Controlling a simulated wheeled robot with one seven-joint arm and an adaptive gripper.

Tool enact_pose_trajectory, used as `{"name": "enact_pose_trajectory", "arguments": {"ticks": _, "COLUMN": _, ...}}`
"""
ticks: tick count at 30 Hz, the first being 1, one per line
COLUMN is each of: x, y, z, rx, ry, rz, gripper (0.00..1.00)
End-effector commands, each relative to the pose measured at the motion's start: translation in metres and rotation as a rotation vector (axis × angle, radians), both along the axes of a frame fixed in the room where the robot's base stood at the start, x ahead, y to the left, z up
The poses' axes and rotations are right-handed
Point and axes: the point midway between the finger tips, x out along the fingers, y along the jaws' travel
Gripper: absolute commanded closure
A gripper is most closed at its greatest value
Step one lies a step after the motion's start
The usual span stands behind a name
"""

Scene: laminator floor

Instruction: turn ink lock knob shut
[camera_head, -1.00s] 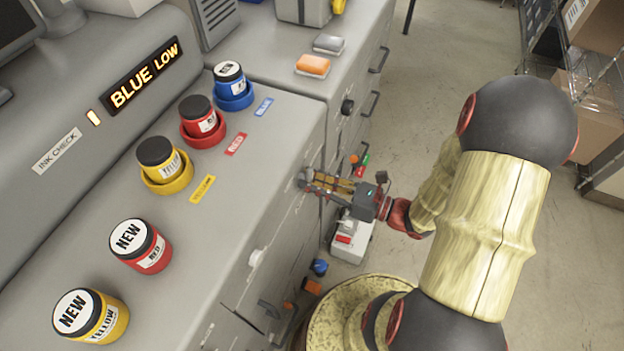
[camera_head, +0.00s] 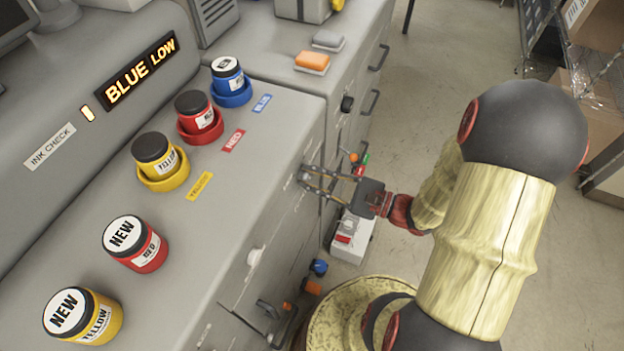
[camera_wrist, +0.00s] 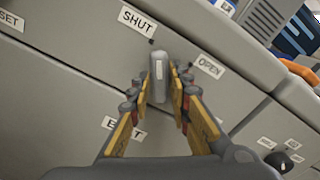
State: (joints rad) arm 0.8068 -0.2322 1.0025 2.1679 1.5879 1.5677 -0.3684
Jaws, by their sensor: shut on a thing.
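The ink lock knob (camera_wrist: 158,75) is a grey bar-shaped handle on the cabinet's front panel. In the wrist view its upper end, with a pale mark, points up between the SHUT label (camera_wrist: 137,20) and the OPEN label (camera_wrist: 207,66), nearer SHUT. My gripper (camera_wrist: 159,78) has its two fingers on either side of the knob and is shut on it. In the head view my gripper (camera_head: 307,178) reaches the cabinet front from the right; the knob is too small and covered there to make out.
Ink jars in yellow (camera_head: 160,163), red (camera_head: 199,120) and blue (camera_head: 230,82) cups stand on the counter, with new red (camera_head: 135,244) and yellow (camera_head: 84,316) jars nearer. The display reads BLUE LOW (camera_head: 142,70). A black knob (camera_head: 347,104) and drawer handles project from the front.

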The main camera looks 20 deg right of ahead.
Motion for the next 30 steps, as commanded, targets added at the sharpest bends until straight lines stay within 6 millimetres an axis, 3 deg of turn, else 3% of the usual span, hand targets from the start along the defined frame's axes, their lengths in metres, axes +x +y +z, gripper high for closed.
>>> {"name": "enact_pose_trajectory", "arguments": {"ticks": 12, "x": 0.0001, "y": -0.0002, "z": -0.0011, "rx": -0.146, "ry": -0.132, "rz": 0.000, "gripper": 1.00}}
{"name": "enact_pose_trajectory", "arguments": {"ticks": 29, "x": 0.0000, "y": -0.0001, "z": -0.0005, "rx": -0.169, "ry": -0.153, "rz": 0.001, "gripper": 1.00}}
{"name": "enact_pose_trajectory", "arguments": {"ticks": 30, "x": 0.0000, "y": -0.0001, "z": -0.0005, "rx": -0.169, "ry": -0.153, "rz": 0.001, "gripper": 0.80}}
